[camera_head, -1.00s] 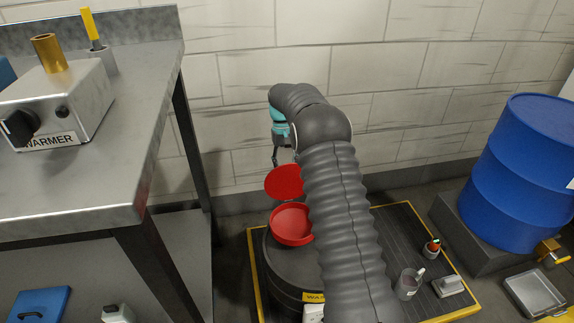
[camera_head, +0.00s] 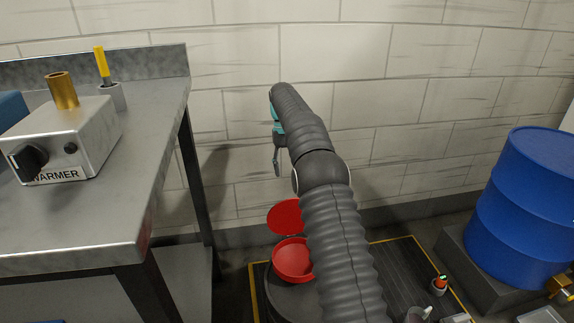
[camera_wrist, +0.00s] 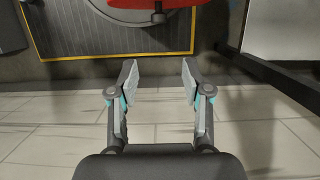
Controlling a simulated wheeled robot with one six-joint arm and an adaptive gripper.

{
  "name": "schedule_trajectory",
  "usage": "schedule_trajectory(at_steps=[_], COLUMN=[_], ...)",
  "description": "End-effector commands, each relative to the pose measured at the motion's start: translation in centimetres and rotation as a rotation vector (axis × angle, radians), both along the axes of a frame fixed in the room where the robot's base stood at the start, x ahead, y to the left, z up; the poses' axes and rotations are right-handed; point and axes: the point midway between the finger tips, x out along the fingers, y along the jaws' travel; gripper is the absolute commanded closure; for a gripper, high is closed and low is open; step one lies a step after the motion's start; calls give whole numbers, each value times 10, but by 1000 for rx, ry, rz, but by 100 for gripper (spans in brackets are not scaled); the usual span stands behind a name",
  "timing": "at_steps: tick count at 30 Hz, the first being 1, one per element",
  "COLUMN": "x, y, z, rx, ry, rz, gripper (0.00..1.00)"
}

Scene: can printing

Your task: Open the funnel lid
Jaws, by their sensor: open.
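The red funnel (camera_head: 291,262) sits on top of the dark drum (camera_head: 277,302), and its round red lid (camera_head: 285,217) stands raised and tilted back behind it, toward the wall. My gripper (camera_head: 277,163) hangs above and slightly left of the lid, apart from it. In the wrist view my gripper (camera_wrist: 158,77) shows its two fingers spread with nothing between them. A red part, probably the lid (camera_wrist: 165,4), is cut off at the top of the wrist view. My arm hides the right side of the funnel.
A steel table (camera_head: 150,125) with a warmer box (camera_head: 62,140) and a brass cylinder (camera_head: 62,91) is on the left. A blue barrel (camera_head: 528,200) stands at the right. A mug (camera_head: 418,314) and an orange-topped container (camera_head: 440,284) are at lower right. The tiled wall is close behind.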

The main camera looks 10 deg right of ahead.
Motion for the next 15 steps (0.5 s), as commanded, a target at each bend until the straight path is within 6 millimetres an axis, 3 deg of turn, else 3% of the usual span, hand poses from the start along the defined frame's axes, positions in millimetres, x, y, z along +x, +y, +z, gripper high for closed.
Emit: schedule_trajectory(at_steps=[15], x=[2], y=[0], z=[11], rx=[0], ry=[0], rz=[0], gripper=[51])
